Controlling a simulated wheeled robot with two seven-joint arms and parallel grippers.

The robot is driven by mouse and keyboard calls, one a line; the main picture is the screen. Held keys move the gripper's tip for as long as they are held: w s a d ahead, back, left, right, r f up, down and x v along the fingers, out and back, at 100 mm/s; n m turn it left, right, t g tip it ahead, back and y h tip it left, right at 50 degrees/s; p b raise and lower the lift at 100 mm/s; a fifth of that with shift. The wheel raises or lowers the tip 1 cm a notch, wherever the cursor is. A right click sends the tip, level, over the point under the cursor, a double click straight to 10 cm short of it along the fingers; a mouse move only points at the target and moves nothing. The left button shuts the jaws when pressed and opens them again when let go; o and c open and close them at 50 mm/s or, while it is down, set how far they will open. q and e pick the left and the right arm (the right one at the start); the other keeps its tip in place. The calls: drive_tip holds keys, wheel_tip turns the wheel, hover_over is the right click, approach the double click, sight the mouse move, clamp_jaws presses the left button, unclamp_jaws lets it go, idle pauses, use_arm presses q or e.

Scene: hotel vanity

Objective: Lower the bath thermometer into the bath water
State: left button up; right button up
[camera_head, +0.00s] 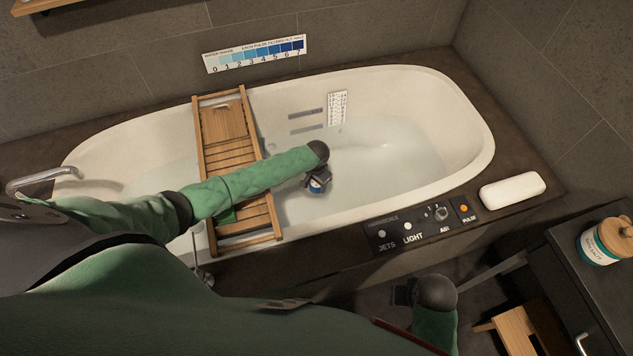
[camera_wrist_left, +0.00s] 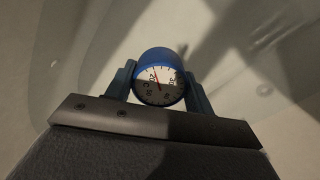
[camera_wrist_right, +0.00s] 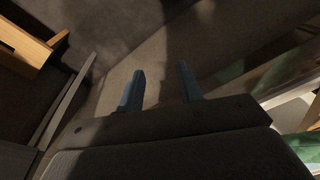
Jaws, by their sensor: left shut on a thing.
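The bath thermometer (camera_head: 317,187) has a blue rim and a round white dial. My left gripper (camera_head: 318,180) is shut on it over the bath water (camera_head: 375,165), right of the wooden caddy. In the left wrist view the thermometer (camera_wrist_left: 158,80) sits between the two fingers, its dial with a red needle facing the camera. Whether it touches the water I cannot tell. The white bathtub (camera_head: 450,95) holds clear water. My right gripper (camera_wrist_right: 160,88) is open and empty, its fingers apart, outside the tub near the floor.
A wooden caddy (camera_head: 225,125) spans the tub on the left. A control panel (camera_head: 425,225) and a white pillow (camera_head: 512,190) lie on the right rim. A lidded jar (camera_head: 602,245) stands on a dark cabinet, by a wooden stool (camera_head: 510,330). A chrome faucet (camera_head: 40,178) is at left.

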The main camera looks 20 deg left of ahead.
use_arm(q)
drive_tip(key=shift+f, duration=0.6)
drive_tip(key=shift+f+b, duration=0.25)
drive_tip(key=shift+b, duration=0.1)
drive_tip(key=shift+f, duration=0.1)
use_arm(e)
drive_tip(key=r, duration=0.2)
drive_tip(key=s+r, duration=0.1)
drive_tip(key=r, duration=0.1)
drive_tip(key=shift+d+r, duration=0.15)
drive_tip(key=shift+r, duration=0.25)
drive_tip(key=shift+s, duration=0.1)
drive_tip(key=shift+f, duration=0.1)
